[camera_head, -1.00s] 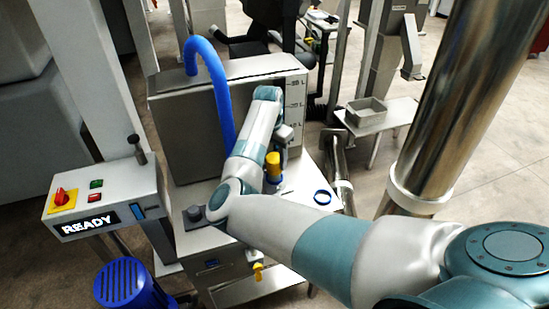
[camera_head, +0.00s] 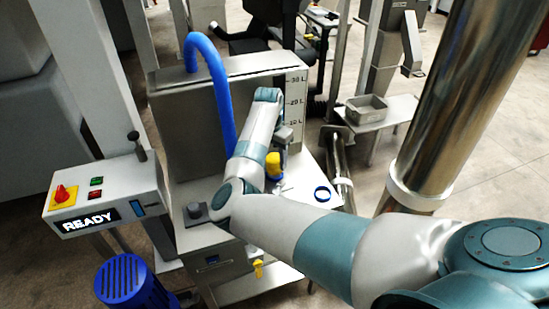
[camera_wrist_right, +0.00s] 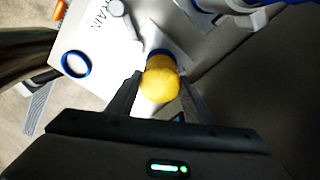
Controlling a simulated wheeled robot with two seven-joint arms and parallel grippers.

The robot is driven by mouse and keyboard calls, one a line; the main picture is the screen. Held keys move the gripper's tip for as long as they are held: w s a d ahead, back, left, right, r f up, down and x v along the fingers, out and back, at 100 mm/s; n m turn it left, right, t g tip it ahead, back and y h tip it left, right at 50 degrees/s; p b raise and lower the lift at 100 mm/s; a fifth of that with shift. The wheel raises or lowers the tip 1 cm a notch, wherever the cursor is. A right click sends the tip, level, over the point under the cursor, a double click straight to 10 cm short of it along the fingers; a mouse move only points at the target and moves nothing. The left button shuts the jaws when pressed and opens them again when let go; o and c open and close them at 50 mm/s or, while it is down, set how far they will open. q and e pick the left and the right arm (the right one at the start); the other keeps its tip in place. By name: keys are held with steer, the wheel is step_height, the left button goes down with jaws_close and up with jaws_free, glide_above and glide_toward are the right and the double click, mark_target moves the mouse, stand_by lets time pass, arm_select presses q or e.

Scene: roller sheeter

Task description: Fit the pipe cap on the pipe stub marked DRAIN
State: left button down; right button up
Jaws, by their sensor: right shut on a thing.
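The yellow pipe cap (camera_head: 274,165) is at the right front of the steel tank, over the white top. In the right wrist view the cap (camera_wrist_right: 160,80) sits between the two dark fingers of my right gripper (camera_wrist_right: 160,88), which is shut on it. A blue rim shows just behind the cap; I cannot tell whether the cap touches it. In the wrist view, black lettering (camera_wrist_right: 97,14) ending in "RAIN" is on the white top, beside a small grey rounded part (camera_wrist_right: 117,8). I cannot make out the DRAIN stub for certain. My left gripper is not in view.
The steel tank (camera_head: 180,125) with a blue hose (camera_head: 222,90) stands close behind my right arm. A control box (camera_head: 95,200) reading READY is at left. A thick metal column (camera_head: 455,100) rises at right.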

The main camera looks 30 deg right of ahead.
steer(key=shift+f, duration=0.85)
stand_by(0.7)
steer(key=o, duration=1.1)
steer(key=shift+r, duration=0.1)
steer(key=shift+s+a+r+b, duration=0.1)
steer(key=shift+a+r+b, duration=0.4)
steer(key=shift+r, duration=2.35)
steer(key=shift+s+a+r+b, duration=0.15)
steer(key=shift+r+b, duration=0.65)
steer(key=shift+r, duration=2.05)
steer(key=shift+s+a+r+b, duration=0.1)
steer(key=shift+a+r+b, duration=0.4)
steer(key=shift+r, duration=2.35)
steer(key=shift+d+f, duration=0.1)
steer(key=shift+d, duration=0.1)
